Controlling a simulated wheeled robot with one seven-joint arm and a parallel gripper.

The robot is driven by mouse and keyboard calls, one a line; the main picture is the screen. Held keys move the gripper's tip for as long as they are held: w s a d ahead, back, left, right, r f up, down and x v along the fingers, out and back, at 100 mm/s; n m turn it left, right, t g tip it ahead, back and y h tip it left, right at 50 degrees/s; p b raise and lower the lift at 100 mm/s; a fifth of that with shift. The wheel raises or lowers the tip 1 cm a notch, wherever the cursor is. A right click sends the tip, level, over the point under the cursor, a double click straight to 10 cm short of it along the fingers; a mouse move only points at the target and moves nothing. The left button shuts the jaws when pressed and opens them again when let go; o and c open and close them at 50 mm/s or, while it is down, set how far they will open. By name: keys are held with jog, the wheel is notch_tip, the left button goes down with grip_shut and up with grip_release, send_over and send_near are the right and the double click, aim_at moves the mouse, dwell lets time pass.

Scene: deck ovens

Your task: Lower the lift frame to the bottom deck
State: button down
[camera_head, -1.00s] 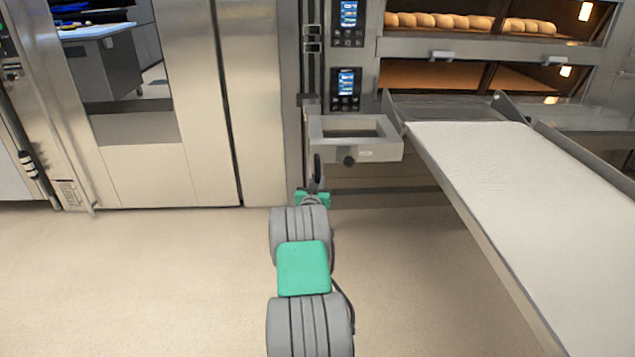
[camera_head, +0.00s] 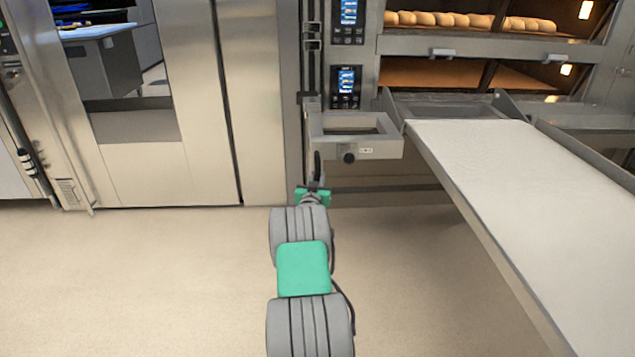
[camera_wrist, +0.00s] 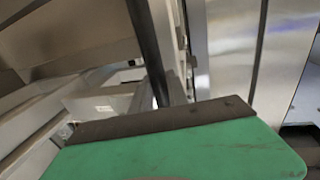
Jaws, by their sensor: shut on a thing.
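The lift frame (camera_head: 392,149) is a grey metal frame with a rectangular opening, beside the vertical rail at the left of the oven. It stands a little lower than the lower visible deck opening (camera_head: 430,75). A dark upright handle (camera_head: 317,163) is at its left front corner. My gripper (camera_head: 314,187) is at this handle, shut on it, with the fingers mostly hidden by my wrist. In the wrist view the dark handle bar (camera_wrist: 147,45) runs down behind the green gripper body. The fingertips are hidden there. I cannot make out a bottom deck below the frame.
A white loader belt (camera_head: 530,200) slopes out from the oven front on the right, close beside the frame. Loaves (camera_head: 460,20) lie in the upper deck. Control panels (camera_head: 346,85) are left of the openings. Steel doors (camera_head: 260,110) stand left. The floor (camera_head: 150,280) at left is clear.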

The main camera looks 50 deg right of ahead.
notch_tip(320, 180, down, 3)
jog(key=shift+s+a+f, duration=0.1)
jog(key=c, duration=1.6)
grip_release()
jog(key=o, duration=0.3)
jog(key=shift+r, duration=0.35)
jog(key=shift+r, duration=0.1)
jog(key=p+v, duration=0.2)
jog(key=v, duration=0.5)
jog(key=shift+a, duration=0.3)
jog(key=shift+s, duration=0.15)
